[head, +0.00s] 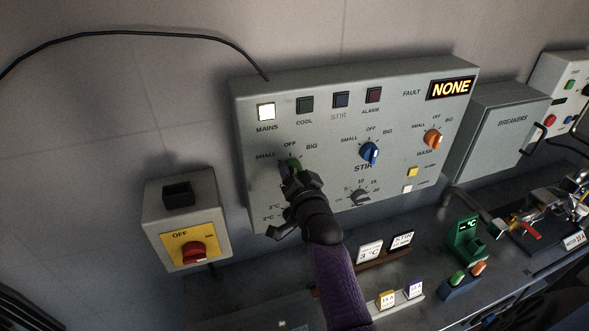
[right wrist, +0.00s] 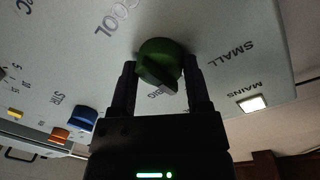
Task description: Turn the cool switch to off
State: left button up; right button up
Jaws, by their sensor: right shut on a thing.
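The cool switch is a green rotary knob (head: 291,163) at the left of the grey control panel (head: 330,120), with SMALL, OFF and BIG marks around it. My right gripper (head: 290,174) is shut on this knob and hides most of it in the head view. In the right wrist view the green knob (right wrist: 160,62) sits between the two fingers of the right gripper (right wrist: 160,75), its raised grip slanting down to the right. I cannot tell for sure which mark the knob points to. The COOL lamp (head: 305,104) is dark. My left gripper is not in view.
A blue stir knob (head: 370,152) and an orange wash knob (head: 432,139) are to the right on the panel. The MAINS lamp (head: 266,112) is lit. A red isolator switch (head: 194,252) is lower left. Below is a dark shelf with small signs.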

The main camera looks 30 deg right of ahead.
dwell(0.6)
jog(key=o, duration=1.3)
jog(key=p+v, duration=0.2)
jog(key=p, duration=0.1)
jog(key=shift+s+a+r, duration=0.1)
jog(key=shift+s+r, duration=0.25)
jog(key=p+v, duration=0.1)
jog(key=v, duration=0.1)
jog(key=p+v, duration=0.1)
jog(key=v, duration=0.1)
jog(key=p+v, duration=0.1)
jog(key=v, duration=0.2)
jog(key=shift+s+f, duration=0.15)
jog(key=shift+f, duration=0.1)
